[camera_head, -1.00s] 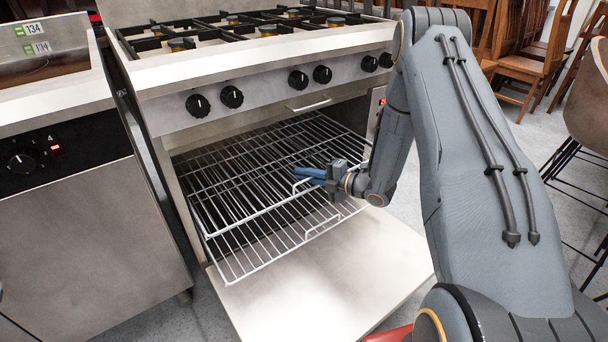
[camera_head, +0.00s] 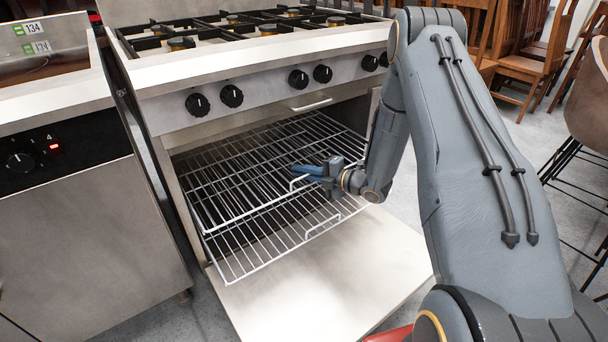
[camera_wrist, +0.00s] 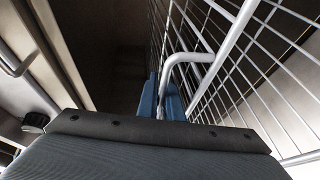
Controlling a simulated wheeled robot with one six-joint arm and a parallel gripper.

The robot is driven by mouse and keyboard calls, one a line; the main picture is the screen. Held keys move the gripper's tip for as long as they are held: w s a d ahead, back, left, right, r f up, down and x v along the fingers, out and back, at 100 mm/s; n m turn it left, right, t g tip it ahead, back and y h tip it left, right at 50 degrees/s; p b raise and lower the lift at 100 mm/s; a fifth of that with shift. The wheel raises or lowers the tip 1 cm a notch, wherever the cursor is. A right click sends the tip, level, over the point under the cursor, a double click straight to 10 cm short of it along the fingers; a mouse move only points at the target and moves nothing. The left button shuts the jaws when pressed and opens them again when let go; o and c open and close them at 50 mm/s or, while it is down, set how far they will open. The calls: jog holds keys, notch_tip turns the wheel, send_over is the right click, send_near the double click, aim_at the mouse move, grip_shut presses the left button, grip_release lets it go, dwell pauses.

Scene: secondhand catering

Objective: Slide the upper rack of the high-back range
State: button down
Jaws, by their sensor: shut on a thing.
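The high-back range (camera_head: 250,95) stands with its oven open and its door (camera_head: 330,275) folded down. The upper rack (camera_head: 236,216), a wire grid, sits partly out of the oven. My gripper (camera_head: 299,172), with blue fingers, is shut on the looped handle at the front of this rack. In the wrist view, the blue fingertips (camera_wrist: 161,98) close around the end of the grey handle loop (camera_wrist: 182,62), beside the rack's wires (camera_wrist: 225,55). The exact contact is partly hidden by the fingers.
A lower rack (camera_head: 285,253) with its own front handle (camera_head: 322,227) extends further out over the door. A steel appliance (camera_head: 85,230) stands close on the left. Wooden chairs (camera_head: 525,70) and a stool (camera_head: 590,100) stand to the right.

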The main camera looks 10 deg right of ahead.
aim_at(279, 158)
jog(key=w+a+b, duration=0.1)
jog(key=w, duration=0.2)
jog(key=w+a+b, duration=0.1)
jog(key=w+a, duration=0.1)
jog(key=w, duration=0.2)
jog(key=w+a+b, duration=0.1)
jog(key=w+a, duration=0.1)
jog(key=w, duration=0.2)
jog(key=shift+w+f+b, duration=0.1)
jog(key=shift+w+b, duration=0.15)
jog(key=shift+b, duration=0.05)
jog(key=shift+w, duration=0.55)
jog(key=shift+a, duration=0.1)
jog(key=c, duration=2.2)
grip_release()
jog(key=shift+a, duration=0.1)
jog(key=v, duration=0.4)
jog(key=p+v, duration=0.1)
jog(key=v, duration=0.2)
jog(key=shift+s+d+r, duration=0.2)
jog(key=shift+d+r, duration=0.1)
